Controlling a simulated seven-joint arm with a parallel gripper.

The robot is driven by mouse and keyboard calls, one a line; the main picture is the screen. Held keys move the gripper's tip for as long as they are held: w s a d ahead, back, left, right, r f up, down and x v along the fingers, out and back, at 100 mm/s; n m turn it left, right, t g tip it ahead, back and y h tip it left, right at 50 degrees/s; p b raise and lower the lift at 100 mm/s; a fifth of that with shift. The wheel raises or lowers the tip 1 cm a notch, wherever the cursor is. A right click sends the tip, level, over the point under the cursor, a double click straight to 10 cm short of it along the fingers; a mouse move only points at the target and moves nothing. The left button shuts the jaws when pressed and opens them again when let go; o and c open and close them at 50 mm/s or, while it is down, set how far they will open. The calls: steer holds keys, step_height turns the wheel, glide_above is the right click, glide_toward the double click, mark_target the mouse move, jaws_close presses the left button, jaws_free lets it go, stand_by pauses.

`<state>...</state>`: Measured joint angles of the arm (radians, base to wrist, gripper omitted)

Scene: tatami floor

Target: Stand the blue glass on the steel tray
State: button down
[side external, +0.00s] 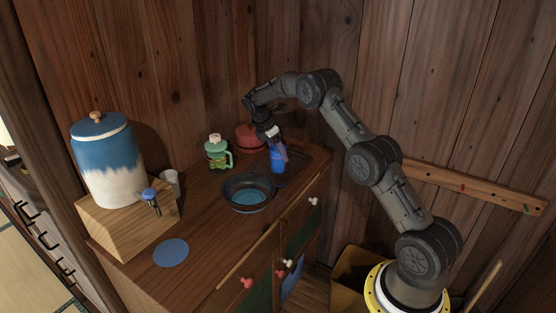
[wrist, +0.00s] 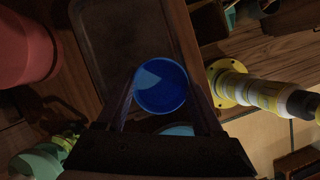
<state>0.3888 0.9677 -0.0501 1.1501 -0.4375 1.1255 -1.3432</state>
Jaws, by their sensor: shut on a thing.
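The blue glass (side external: 278,162) is held upright in my gripper (side external: 275,141), above the right part of the cabinet top. In the wrist view the glass (wrist: 161,86) shows its open mouth between my gripper's two fingers (wrist: 161,92). The steel tray looks dark; in the wrist view the tray (wrist: 125,35) lies just beyond the glass, and the glass overlaps its near end. In the side view the tray (side external: 297,163) is partly hidden behind the glass and gripper. I cannot tell whether the glass touches it.
A dark bowl with a blue inside (side external: 233,189) stands in front of the glass. A green jug (side external: 217,156) and a red pot (side external: 249,137) stand to the left. A large jar (side external: 106,165) sits on a wooden box (side external: 130,222). A blue disc (side external: 171,252) lies near the front.

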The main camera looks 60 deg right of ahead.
mark_target(278, 159)
steer(key=shift+w+f, duration=0.1)
steer(key=shift+f, duration=1.55)
steer(key=shift+f, duration=0.1)
steer(key=shift+c, duration=0.2)
jaws_free()
